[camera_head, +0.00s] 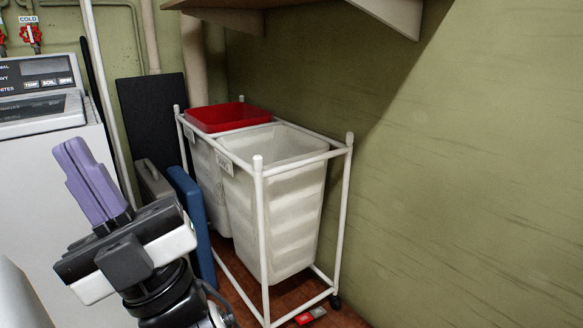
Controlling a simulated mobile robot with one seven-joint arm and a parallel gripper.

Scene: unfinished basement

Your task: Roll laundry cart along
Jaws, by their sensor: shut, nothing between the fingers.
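The laundry cart (261,215) is a white tubular frame on casters, standing in the corner against the green wall. It holds a white bin (285,195) in front and another bin behind, topped by a red basket or liner (228,116). A dark caster shows at its near right foot. My gripper (74,148) is at the lower left, in front of the washer and left of the cart. Its purple fingers are together with nothing between them, pointing up and left. It appears apart from the cart. My arm hides part of the floor at the lower left.
A white washer (50,165) stands at the left. A blue flat panel (194,225), a grey case (152,185) and a black board (150,120) lean between washer and cart. A small red object (304,319) lies on the floor by the cart. A shelf (285,5) overhangs above.

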